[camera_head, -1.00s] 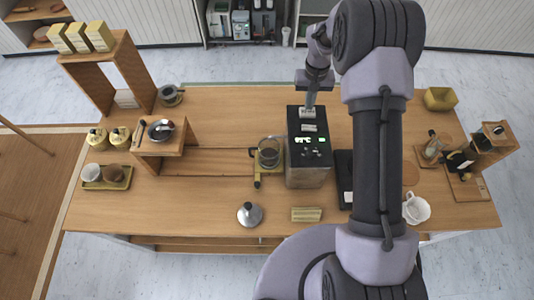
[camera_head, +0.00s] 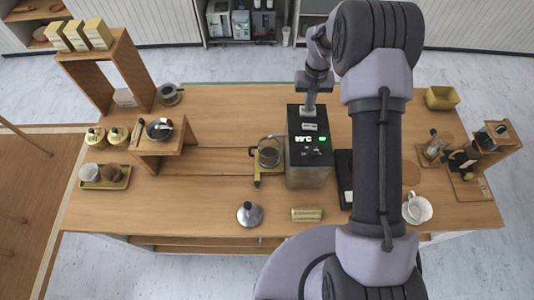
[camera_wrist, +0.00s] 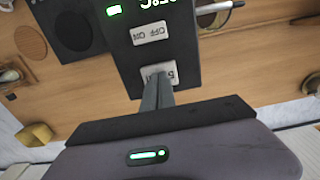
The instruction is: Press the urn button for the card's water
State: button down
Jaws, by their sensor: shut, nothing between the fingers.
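The urn (camera_head: 308,172) is a dark-topped box with a metal front near the middle of the cart. Its top carries a lit display (camera_head: 304,139) with "°C" and a green light. In the wrist view a pale OFF/ON switch (camera_wrist: 150,33) is fully visible. A second pale button (camera_wrist: 165,68) lies at the fingertips, partly hidden by them. My gripper (camera_wrist: 158,82) is shut and empty, with its fingertips over this second button; they look to be touching it. In the head view my gripper (camera_head: 310,112) is at the urn's far end. I cannot make out a card.
A glass carafe (camera_head: 269,153) stands on a yellow scale left of the urn. A black flat device (camera_head: 344,170) lies to its right, partly behind my arm. A metal kettle-like vessel (camera_head: 249,214) and a yellow block (camera_head: 307,214) are at the front. A white jug (camera_head: 417,208) is front right.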

jog(key=shift+f, duration=0.35)
jog(key=shift+r, duration=0.1)
jog(key=shift+r+p, duration=0.4)
jog(key=shift+r, duration=0.6)
jog(key=shift+r, duration=0.1)
dwell(0.9)
notch_tip(320, 180, up, 5)
jog(key=p, duration=0.3)
jog(key=shift+b, duration=0.65)
